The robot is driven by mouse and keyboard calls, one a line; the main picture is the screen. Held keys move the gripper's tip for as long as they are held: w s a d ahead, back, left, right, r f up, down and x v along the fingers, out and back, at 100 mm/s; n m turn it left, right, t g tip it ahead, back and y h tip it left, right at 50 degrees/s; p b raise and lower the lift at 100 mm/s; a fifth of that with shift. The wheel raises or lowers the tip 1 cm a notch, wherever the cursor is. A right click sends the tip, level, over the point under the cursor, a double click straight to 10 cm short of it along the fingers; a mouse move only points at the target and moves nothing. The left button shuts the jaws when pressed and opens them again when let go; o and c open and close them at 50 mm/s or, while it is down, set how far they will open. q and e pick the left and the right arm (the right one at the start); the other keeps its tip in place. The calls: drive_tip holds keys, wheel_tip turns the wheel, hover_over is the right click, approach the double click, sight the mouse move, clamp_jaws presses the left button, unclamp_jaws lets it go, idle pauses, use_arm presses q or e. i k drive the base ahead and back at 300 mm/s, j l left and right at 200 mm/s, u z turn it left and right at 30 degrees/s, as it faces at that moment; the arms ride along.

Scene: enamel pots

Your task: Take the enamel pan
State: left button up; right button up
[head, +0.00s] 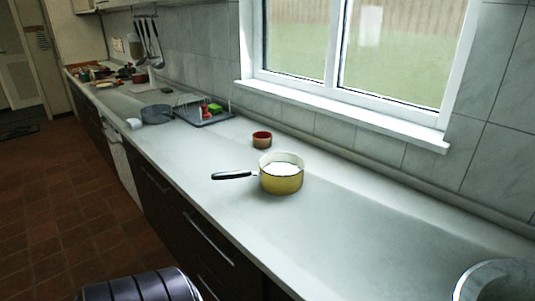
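A yellow enamel pan (281,183) with a pale inside stands upright on the light countertop (370,235). Its black handle (231,175) points left, towards the counter's front edge. Neither of my grippers shows in the head view, and nothing is touching the pan.
A small red bowl (262,140) stands just behind the pan, near the window wall. Further left are a dish rack (203,114) and a grey pan (156,114). A metal pot (497,281) is at the bottom right.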

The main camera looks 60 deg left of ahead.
sight(280, 173)
drive_tip(key=u, duration=0.4)
drive_tip(key=i+u, duration=0.15)
drive_tip(key=u, duration=0.25)
drive_tip(key=i+j+u, duration=0.1)
drive_tip(key=u, duration=0.3)
drive_tip(key=i+u, duration=0.1)
drive_tip(key=u, duration=0.35)
